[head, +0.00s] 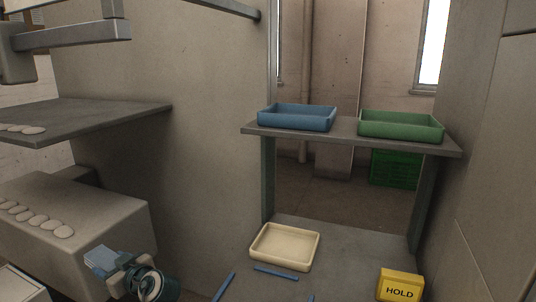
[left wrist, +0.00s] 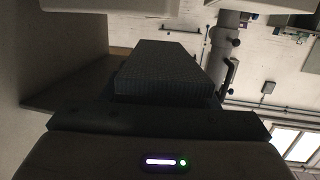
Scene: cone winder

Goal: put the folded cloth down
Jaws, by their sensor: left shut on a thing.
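The folded cloth (head: 101,259) is a small blue bundle at the lower left of the head view. My left gripper (head: 118,270) is shut on it and holds it in front of the grey machine block. In the left wrist view the cloth (left wrist: 168,70) shows as a dark ribbed block rising from between the jaws. That view is dim, and the fingertips are hard to make out. My right gripper does not show in either view.
A cream tray (head: 285,262) sits on the lower surface, with blue strips (head: 276,272) near it. A blue tray (head: 297,127) and a green tray (head: 402,136) stand on the shelf (head: 345,136) above. A yellow HOLD block (head: 400,286) stands lower right.

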